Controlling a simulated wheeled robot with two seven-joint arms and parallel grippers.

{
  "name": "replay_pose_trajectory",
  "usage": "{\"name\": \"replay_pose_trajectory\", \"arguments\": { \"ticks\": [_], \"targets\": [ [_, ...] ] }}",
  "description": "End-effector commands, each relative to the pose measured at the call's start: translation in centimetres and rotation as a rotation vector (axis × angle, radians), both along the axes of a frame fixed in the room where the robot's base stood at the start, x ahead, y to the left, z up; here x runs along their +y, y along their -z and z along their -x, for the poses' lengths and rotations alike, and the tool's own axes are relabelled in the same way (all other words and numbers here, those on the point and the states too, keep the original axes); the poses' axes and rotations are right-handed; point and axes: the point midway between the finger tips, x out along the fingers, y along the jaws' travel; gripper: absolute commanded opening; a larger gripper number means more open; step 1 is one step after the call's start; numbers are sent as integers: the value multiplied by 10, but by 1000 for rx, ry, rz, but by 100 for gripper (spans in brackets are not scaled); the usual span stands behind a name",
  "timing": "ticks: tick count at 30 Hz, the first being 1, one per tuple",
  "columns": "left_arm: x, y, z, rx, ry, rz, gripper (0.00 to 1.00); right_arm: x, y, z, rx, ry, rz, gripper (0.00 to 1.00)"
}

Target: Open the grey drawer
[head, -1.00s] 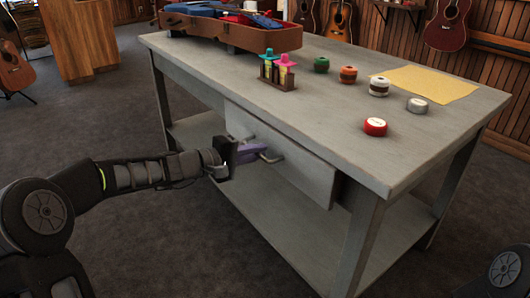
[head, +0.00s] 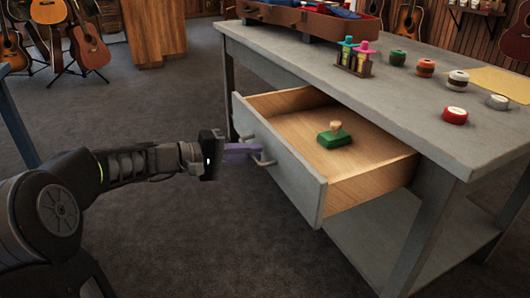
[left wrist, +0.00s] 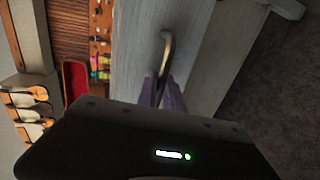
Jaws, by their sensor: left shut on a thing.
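The grey drawer (head: 291,172) stands pulled well out of the grey table (head: 440,120), its wooden inside showing. A green stamp with a wooden knob (head: 335,135) sits on the drawer floor. My left gripper (head: 243,153) has its purple fingers at the drawer's metal handle (head: 266,158). In the left wrist view the purple fingers (left wrist: 168,97) close around the handle (left wrist: 166,50), against the grey drawer front (left wrist: 190,20). The right gripper is not in view.
An open instrument case (head: 310,20) lies on the table's far end. A small rack of colored bottles (head: 354,62) and several round tins (head: 455,115) stand on the tabletop. Dark carpet (head: 180,75) is clear left of the table. Guitars on stands (head: 88,42) are at the back left.

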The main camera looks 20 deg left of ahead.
Motion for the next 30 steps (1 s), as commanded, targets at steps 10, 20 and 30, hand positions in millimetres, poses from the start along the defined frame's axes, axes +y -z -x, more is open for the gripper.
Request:
{"name": "replay_pose_trajectory", "arguments": {
  "ticks": [10, 20, 30],
  "targets": [
    [7, 2, 9, 3, 3, 0, 0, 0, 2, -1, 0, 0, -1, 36],
    [7, 1, 9, 3, 3, 0, 17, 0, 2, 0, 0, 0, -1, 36],
    [7, 0, 9, 0, 1, 0, 32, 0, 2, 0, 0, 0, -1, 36]
  ]
}}
